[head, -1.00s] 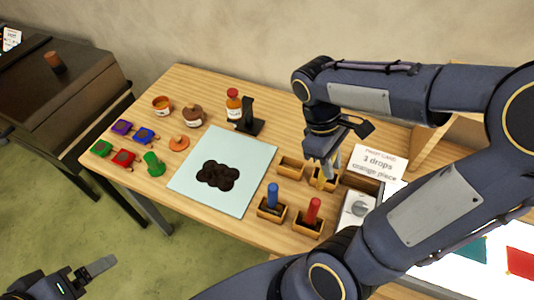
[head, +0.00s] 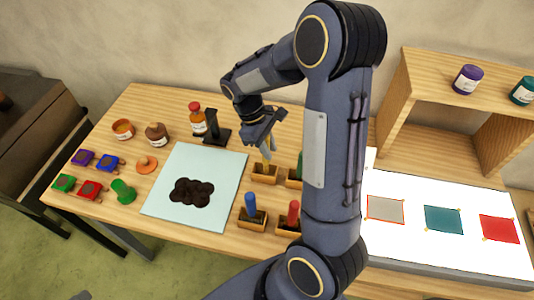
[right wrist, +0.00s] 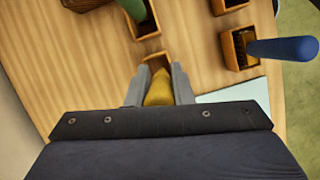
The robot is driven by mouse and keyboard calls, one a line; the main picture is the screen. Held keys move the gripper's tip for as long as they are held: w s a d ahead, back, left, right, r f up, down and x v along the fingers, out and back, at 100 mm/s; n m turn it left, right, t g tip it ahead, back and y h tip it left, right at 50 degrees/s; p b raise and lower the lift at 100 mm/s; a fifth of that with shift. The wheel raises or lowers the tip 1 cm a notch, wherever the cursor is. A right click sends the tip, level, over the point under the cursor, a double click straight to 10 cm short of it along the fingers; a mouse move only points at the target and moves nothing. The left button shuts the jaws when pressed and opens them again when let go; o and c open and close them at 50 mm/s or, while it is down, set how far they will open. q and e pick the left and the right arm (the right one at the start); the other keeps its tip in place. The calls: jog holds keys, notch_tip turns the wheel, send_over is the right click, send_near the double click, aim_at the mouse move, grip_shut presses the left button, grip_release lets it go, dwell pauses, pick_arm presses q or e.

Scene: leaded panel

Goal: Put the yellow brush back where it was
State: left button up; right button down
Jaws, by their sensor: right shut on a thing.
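My right gripper (head: 268,148) is shut on the yellow brush (head: 266,165), which points down at the back-left wooden holder (head: 265,175). In the right wrist view the yellow brush (right wrist: 159,90) sits between the fingers, with the holder (right wrist: 155,62) just beyond it. I cannot tell how far its lower end is inside. The green brush (head: 300,165) stands in the neighbouring holder, partly hidden by my arm. The blue brush (head: 251,206) and red brush (head: 293,212) stand in the front holders. Only a sliver of my left gripper (head: 82,296) shows at the bottom edge.
A pale blue sheet (head: 218,195) with a dark blotch lies left of the holders. Bottles, a black stand (head: 215,130), a green stamp (head: 122,190) and small coloured pads are further left. A bright light panel (head: 400,245) and a wooden shelf (head: 440,62) are at the right.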

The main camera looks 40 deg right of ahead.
jog(key=shift+w+f, duration=0.25)
jog(key=shift+f, duration=0.15)
notch_tip(320, 180, down, 3)
jog(key=b, duration=0.3)
jog(key=shift+w+f, duration=0.1)
jog(key=shift+f, duration=0.1)
jog(key=shift+r, duration=0.2)
jog(key=shift+f, duration=0.2)
jog(key=c, duration=1.3)
grip_release()
jog(key=shift+r, duration=0.1)
